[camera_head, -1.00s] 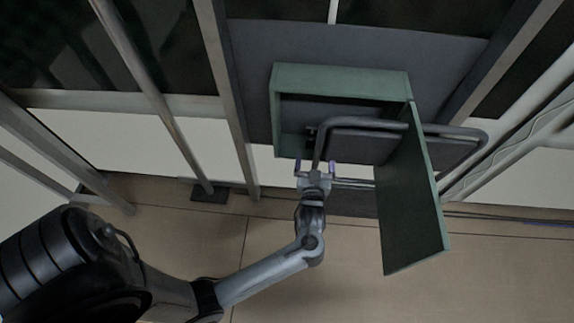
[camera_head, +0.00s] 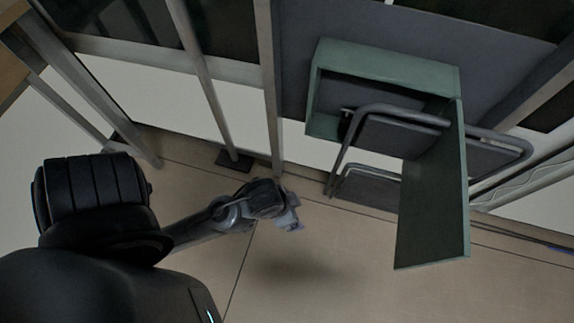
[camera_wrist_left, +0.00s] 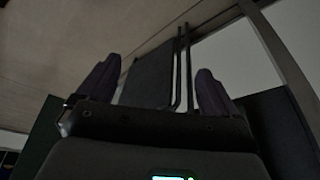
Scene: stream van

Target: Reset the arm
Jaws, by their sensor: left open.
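My left arm comes in from the left in the head view, folded back over the floor. Its gripper (camera_head: 294,218) is small there, left of the green cabinet and apart from it. In the left wrist view the two dark purple fingers of my left gripper (camera_wrist_left: 160,92) stand wide apart with nothing held between them. A dark panel and two thin bars show beyond the fingers in that view. My right gripper is in neither view.
A green open-fronted cabinet (camera_head: 388,66) has its door (camera_head: 432,205) swung out to the right. A metal-framed folding chair or rack (camera_head: 402,128) stands in front of it. Metal posts (camera_head: 270,95) line the wall. The tan floor (camera_head: 320,265) at front is clear.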

